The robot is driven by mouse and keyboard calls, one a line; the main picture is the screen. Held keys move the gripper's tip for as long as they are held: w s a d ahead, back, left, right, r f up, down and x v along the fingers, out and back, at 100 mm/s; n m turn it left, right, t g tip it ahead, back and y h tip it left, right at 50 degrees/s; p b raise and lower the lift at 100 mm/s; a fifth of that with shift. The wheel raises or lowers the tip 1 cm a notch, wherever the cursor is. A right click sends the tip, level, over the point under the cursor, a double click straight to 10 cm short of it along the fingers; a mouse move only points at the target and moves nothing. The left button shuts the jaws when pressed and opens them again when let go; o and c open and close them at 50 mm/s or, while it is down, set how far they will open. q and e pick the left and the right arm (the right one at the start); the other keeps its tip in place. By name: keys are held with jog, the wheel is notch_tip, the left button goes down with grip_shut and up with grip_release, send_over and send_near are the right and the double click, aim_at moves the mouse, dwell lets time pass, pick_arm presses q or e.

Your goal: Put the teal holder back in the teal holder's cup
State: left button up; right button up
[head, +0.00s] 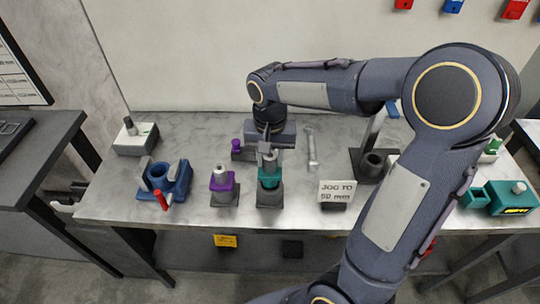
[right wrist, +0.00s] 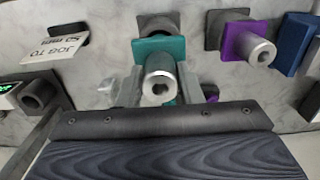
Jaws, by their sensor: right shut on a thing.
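The teal holder (head: 269,181) has a teal collar and a grey metal shank pointing up. It stands upright at the mouth of its dark grey cup (head: 270,198); I cannot tell whether it is fully seated or slightly raised. My right gripper (head: 268,153) comes down from above and is shut on the shank. In the right wrist view, the teal holder (right wrist: 160,50) shows its hollow metal end between my fingers (right wrist: 160,88), with the dark cup (right wrist: 158,24) behind it. My left gripper is not in view.
A purple holder (head: 222,181) sits in a dark cup just left. A blue fixture (head: 166,180) with a red handle stands further left. A sign (head: 337,192) and a dark stand (head: 372,166) are to the right. A wrench (head: 311,146) lies behind.

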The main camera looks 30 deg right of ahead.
aim_at(270, 171)
jog(key=shift+f+b, duration=1.9)
jog(key=shift+f, duration=0.65)
jog(key=o, duration=1.2)
jog(key=shift+o, duration=0.2)
jog(key=shift+f, duration=0.1)
notch_tip(270, 171, up, 8)
jog(key=shift+s, duration=0.1)
